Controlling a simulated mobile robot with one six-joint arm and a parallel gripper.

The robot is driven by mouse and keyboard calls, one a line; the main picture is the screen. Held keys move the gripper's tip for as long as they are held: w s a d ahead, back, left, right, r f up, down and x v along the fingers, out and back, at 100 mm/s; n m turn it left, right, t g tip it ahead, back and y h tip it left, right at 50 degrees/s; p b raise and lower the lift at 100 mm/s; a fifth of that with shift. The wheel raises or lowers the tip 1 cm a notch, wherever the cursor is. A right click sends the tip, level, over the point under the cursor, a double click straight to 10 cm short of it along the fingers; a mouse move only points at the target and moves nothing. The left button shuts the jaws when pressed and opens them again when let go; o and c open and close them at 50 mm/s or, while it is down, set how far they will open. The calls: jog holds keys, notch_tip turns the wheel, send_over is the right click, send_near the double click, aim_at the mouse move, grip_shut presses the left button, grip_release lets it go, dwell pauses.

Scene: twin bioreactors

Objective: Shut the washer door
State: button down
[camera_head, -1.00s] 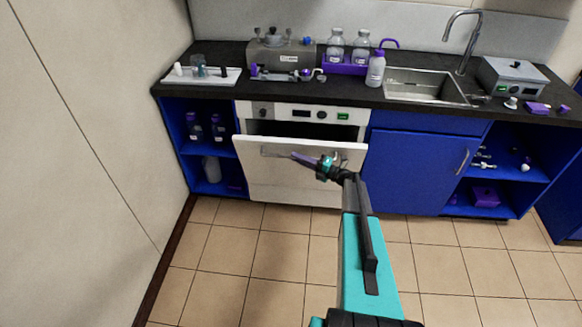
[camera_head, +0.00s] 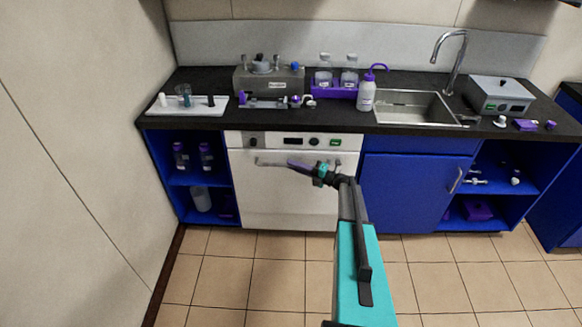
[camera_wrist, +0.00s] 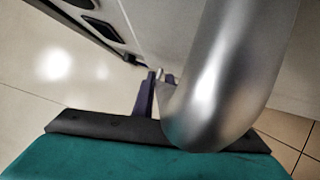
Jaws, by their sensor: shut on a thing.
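The white washer door (camera_head: 290,195) stands upright under its control panel in the head view, and I see no dark gap at its top edge. Its bar handle (camera_head: 275,163) runs across the upper part of the door. My gripper (camera_head: 296,165) is at the right part of the handle, with its purple fingers shut on it. In the wrist view the silver handle (camera_wrist: 225,75) is large and close, and passes in front of my purple fingers (camera_wrist: 147,95). The handle hides part of the fingers there.
A dark counter (camera_head: 330,118) runs above the washer, with a sink (camera_head: 410,105), a white tray (camera_head: 190,107) and bottles on it. Blue open shelves (camera_head: 190,185) stand left of the washer and a blue cupboard door (camera_head: 410,190) right. The tiled floor in front is clear.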

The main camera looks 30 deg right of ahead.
jog(key=shift+w+d+r+h, duration=0.2)
jog(key=shift+d+r+h, duration=0.1)
jog(key=shift+d, duration=0.25)
jog(key=c, duration=1.8)
grip_release()
jog(key=shift+c, duration=0.2)
jog(key=shift+o, duration=0.4)
jog(key=shift+a+f, duration=0.1)
jog(key=shift+a, duration=0.15)
jog(key=shift+a+f, duration=0.1)
jog(key=shift+a, duration=0.05)
jog(key=b+v, duration=0.2)
jog(key=v, duration=1.1)
jog(key=shift+s+d+f+b, duration=0.2)
jog(key=shift+s+d+b, duration=0.1)
